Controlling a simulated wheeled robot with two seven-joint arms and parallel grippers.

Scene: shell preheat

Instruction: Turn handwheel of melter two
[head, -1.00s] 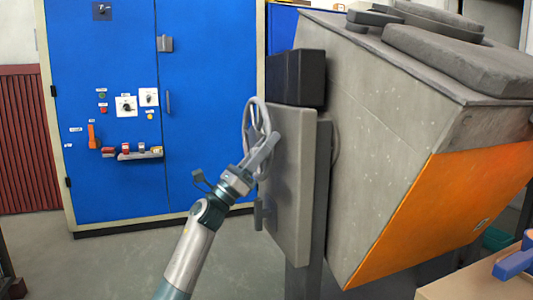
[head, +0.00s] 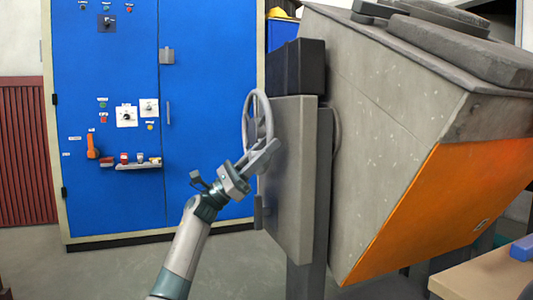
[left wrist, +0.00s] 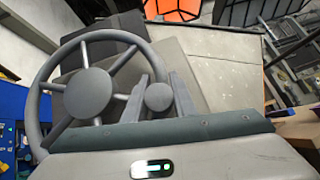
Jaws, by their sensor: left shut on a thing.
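The grey handwheel (head: 262,98) is on a grey box (head: 293,180) at the side of the tilted melter (head: 400,120), which has an orange lower panel. The wheel is seen nearly edge-on in the head view. In the left wrist view the handwheel (left wrist: 88,92) shows its rim, spokes and round hub, with a round knob (left wrist: 158,97) at its right side. My left gripper (head: 264,156) is at the lower part of the wheel. In the left wrist view its fingers (left wrist: 160,92) stand either side of the knob, shut on it. My right gripper is not in view.
A blue control cabinet (head: 110,190) with switches and an orange handle stands behind on the left. A black box (head: 297,66) sits above the wheel's box. A table (head: 480,275) with a blue item is at lower right. Floor left of my arm is clear.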

